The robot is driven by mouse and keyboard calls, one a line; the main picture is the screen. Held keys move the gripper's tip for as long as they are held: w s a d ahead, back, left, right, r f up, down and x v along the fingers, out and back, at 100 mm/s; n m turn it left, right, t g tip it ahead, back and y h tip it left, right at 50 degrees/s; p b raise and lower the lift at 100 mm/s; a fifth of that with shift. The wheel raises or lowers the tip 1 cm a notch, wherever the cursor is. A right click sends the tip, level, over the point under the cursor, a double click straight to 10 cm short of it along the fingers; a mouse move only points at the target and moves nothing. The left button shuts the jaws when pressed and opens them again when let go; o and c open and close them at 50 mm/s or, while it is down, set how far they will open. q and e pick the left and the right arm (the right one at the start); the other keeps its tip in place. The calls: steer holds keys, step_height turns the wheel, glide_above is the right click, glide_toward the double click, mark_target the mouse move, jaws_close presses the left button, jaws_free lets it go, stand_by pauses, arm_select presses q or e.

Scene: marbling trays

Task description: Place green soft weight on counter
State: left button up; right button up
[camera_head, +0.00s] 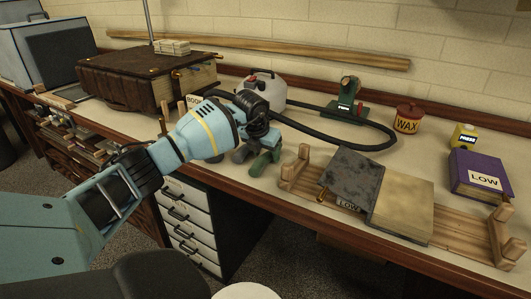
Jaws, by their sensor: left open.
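A dark green soft weight (264,163) sits at the front of the counter (330,146), left of the wooden cradle. A grey weight-like piece (243,153) is just to its left. My left arm reaches in from the left, and my left gripper (264,138) is open right above the green weight. Its dark fingers overlap the weight's top in the picture, so I cannot tell if they touch it. The gripper hides part of both pieces. My right gripper is not in view.
A wooden cradle (300,176) holds an open book with a dark marbled cover (352,180). A black hose (345,143) curves behind from a white canister (265,88). A WAX tin (407,118) and purple LOW book (482,174) stand right. Clear counter lies inside the hose loop.

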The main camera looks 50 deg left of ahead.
arm_select(q)
steer(key=p+v, duration=0.1)
steer(key=v, duration=1.1)
stand_by(0.6)
stand_by(0.4)
